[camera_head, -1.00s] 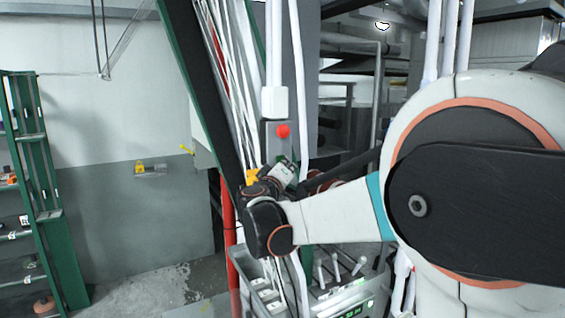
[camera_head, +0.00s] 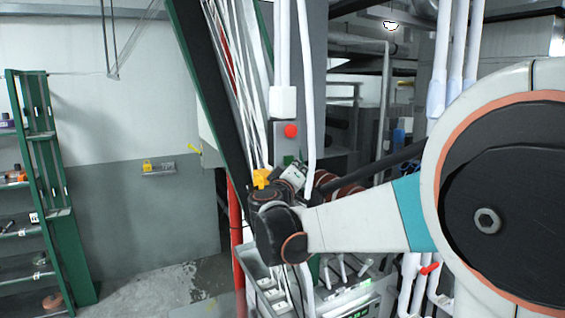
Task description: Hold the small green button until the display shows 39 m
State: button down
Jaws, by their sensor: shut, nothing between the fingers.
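A grey control box with a red button (camera_head: 291,130) hangs on the post in the middle. A small green patch (camera_head: 288,160) shows just below it; I cannot tell if it is the green button. My gripper (camera_head: 291,177) is at the end of my arm, just below that box and mostly behind my dark wrist. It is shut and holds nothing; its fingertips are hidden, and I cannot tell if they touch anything. A lit green display (camera_head: 360,312) shows at the bottom edge on the grey machine; its figures are too small and cut off to read.
The grey machine (camera_head: 268,289) with several levers stands below my wrist. White pipes (camera_head: 304,80) and webbing strands run down near the box. A yellow part (camera_head: 261,178) sits beside my wrist. A green shelf rack (camera_head: 55,200) stands at left; floor between is clear.

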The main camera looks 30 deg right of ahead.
jog(key=s, duration=0.4)
jog(key=shift+s+d, duration=0.1)
jog(key=shift+s, duration=0.2)
dwell(0.3)
jog(key=s+a+f+m+g+y+b, duration=0.1)
jog(key=s+a+f+g+y+b, duration=0.1)
jog(key=s+f+b, duration=0.6)
jog(key=s+a+f+g+y+b, duration=0.15)
jog(key=f+b, duration=0.25)
jog(key=f, duration=0.7)
jog(key=s+a+f+m+g+y+b, duration=0.1)
jog(key=s+f+y+b, duration=0.1)
jog(key=s+f+b, duration=0.6)
jog(key=s+a+f+y+b, duration=0.2)
jog(key=s+a+f+b, duration=0.1)
jog(key=f, duration=0.6)
jog(key=s+a+f+g+y+b, duration=0.1)
jog(key=s+a+f+y+b, duration=0.2)
jog(key=a+f, duration=0.4)
jog(key=s+a+f+n+g+y+b, duration=0.1)
jog(key=s+a+f+b, duration=0.4)
jog(key=f, duration=0.5)
jog(key=shift+s+f+y+b, duration=0.15)
jog(key=shift+f+y+b, duration=0.2)
jog(key=shift+y+b, duration=0.35)
